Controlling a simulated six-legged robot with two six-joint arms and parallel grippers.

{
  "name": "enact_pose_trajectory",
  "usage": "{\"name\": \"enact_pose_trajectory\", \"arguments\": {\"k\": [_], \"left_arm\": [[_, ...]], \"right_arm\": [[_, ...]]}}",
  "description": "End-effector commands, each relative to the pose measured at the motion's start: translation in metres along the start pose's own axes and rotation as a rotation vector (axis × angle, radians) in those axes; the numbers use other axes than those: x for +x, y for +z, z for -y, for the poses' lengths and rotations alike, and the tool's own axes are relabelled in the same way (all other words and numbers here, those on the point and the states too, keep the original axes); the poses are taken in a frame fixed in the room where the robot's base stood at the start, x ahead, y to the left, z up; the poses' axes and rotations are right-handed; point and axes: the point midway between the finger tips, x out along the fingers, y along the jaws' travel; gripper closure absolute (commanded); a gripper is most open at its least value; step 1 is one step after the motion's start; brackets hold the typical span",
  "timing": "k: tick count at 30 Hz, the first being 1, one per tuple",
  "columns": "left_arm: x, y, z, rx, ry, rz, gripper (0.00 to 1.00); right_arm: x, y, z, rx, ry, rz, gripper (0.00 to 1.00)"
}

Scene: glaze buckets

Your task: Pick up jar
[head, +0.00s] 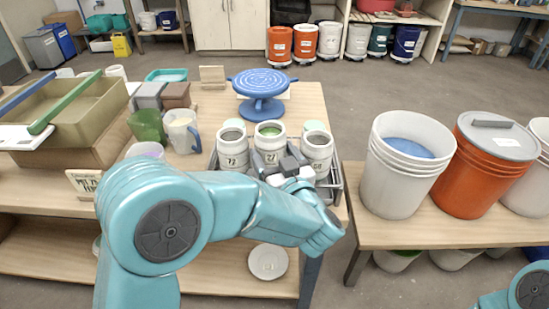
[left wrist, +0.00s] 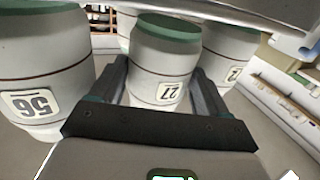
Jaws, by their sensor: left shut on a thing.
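A white jar labelled 27 (head: 270,148) with a green top stands upright in a grey tray (head: 337,186) on the table, between two similar white jars. My left gripper (head: 287,168) reaches in from the front and is shut on this jar. In the left wrist view both fingers lie along the sides of the jar (left wrist: 160,70). I cannot tell whether its base is off the tray. A jar labelled 72 (head: 233,154) is to its left and another numbered jar (head: 317,155) to its right, both close by. My right gripper is out of view.
A blue banding wheel (head: 262,88) stands behind the jars. A pitcher (head: 183,134) and a green cup (head: 147,125) are to the left. A white bucket (head: 393,185) and an orange lidded bucket (head: 482,180) stand on a bench at the right. A plate (head: 268,262) lies low in front.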

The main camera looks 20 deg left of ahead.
Motion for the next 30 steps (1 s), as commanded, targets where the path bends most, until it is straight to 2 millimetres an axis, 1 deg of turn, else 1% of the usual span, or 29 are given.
{"name": "enact_pose_trajectory", "arguments": {"k": [1, 8, 30], "left_arm": [[0.000, -0.008, 0.000, -0.005, 0.000, -0.005, 0.85], [0.000, -0.033, 0.000, -0.006, -0.001, -0.005, 0.85], [0.000, -0.125, 0.000, -0.007, 0.000, -0.005, 0.85]], "right_arm": [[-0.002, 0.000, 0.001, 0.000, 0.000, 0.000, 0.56], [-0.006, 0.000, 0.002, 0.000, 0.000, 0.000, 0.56], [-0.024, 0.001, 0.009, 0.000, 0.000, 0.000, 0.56]]}}
